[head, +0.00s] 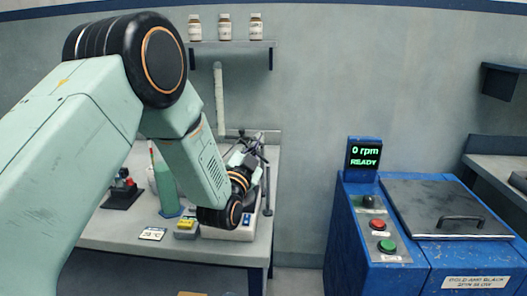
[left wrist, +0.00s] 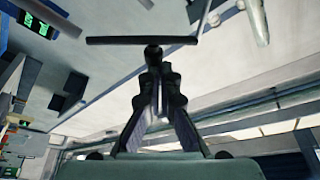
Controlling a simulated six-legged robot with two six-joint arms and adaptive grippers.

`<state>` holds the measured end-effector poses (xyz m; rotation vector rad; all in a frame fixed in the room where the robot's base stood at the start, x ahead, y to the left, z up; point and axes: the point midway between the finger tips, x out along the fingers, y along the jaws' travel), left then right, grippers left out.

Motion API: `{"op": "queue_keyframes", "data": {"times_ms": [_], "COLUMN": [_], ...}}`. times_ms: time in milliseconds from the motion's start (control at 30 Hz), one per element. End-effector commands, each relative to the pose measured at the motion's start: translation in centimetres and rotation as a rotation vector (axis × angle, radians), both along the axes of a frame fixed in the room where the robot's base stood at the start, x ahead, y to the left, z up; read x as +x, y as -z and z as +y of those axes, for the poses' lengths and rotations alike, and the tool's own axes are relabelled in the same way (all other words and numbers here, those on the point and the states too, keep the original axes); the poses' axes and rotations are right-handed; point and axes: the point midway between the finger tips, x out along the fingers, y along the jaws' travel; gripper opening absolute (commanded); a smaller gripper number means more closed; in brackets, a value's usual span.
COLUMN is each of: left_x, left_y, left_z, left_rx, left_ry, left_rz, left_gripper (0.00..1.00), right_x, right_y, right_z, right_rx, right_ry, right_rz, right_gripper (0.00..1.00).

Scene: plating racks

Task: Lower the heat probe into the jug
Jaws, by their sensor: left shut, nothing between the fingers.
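My left arm reaches over the bench in the head view, and my left gripper (head: 248,150) is at the bench's right end, small and partly lost against dark thin parts. In the left wrist view the two dark fingers of my left gripper (left wrist: 155,72) come together at the tips, with nothing seen between them. A dark T-shaped bar (left wrist: 120,40) lies just beyond the fingertips; I cannot tell whether they touch it or whether it belongs to the heat probe. I cannot make out the jug or the probe for certain; my arm hides part of the bench. My right gripper is not in view.
A white box (head: 243,232) is under my wrist. A blue machine (head: 357,245) reading 0 rpm is at right, beyond a floor gap.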

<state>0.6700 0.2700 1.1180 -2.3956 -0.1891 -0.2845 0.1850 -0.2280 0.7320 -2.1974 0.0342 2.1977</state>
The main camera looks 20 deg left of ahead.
Motion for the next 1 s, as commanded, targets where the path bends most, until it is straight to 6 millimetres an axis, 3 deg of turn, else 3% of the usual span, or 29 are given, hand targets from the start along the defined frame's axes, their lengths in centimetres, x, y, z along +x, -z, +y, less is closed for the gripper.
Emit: {"op": "queue_keyframes", "data": {"times_ms": [300, 633, 1000], "left_x": [-0.7, -1.0, -1.1], "left_y": [1.6, 2.8, 3.6], "left_z": [1.8, 2.9, 3.3], "left_rx": [-0.286, -0.531, -0.566], "left_ry": [-0.001, 0.001, 0.000], "left_rz": [-0.082, -0.152, -0.162], "left_gripper": [0.00, 0.00, 0.00], "right_x": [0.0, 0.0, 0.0], "right_y": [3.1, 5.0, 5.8], "right_z": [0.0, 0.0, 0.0], "right_rx": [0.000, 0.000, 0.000], "right_ry": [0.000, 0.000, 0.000], "right_rz": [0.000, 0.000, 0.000], "right_gripper": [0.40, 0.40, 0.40]}}
